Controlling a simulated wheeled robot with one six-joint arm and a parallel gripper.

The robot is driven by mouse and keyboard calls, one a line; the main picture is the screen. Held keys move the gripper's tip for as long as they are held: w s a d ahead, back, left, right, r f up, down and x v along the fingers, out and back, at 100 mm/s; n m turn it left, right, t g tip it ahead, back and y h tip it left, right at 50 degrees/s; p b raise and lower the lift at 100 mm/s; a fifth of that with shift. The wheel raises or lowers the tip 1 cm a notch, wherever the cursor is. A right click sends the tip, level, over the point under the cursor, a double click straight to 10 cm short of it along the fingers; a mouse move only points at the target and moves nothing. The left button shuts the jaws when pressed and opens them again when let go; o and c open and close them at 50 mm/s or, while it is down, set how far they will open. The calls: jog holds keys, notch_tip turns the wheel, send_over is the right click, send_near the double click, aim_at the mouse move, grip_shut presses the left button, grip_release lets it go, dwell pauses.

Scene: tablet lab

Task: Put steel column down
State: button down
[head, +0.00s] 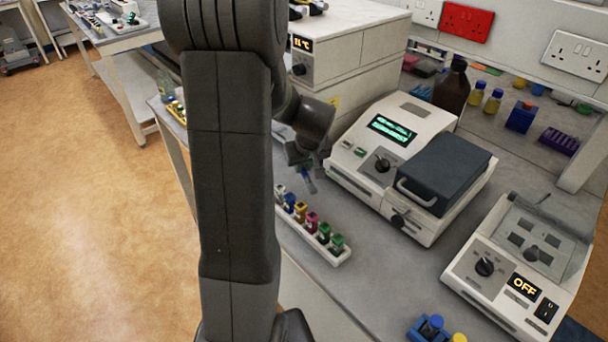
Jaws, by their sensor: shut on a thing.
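My gripper (308,178) points down in front of the instrument with the green display, above the back end of a white rack. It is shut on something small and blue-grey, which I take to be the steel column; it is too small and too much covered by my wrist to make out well. The white rack (343,261) stands on the bench below and holds several small items with coloured tops. My arm hides the bench to the left of the rack.
An instrument with a green display (392,129) and a dark lid stands right of my gripper. A device reading OFF (525,286) is at the lower right. A white cabinet (350,45) stands behind. A brown bottle (452,88) and a blue rack (521,117) are farther back.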

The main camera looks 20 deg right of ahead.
aim_at(305, 172)
jog(key=shift+f, duration=2.1)
jog(key=shift+f, duration=0.2)
jog(key=c, duration=1.4)
grip_release()
jog(key=shift+r, duration=0.1)
jog(key=shift+o, duration=0.2)
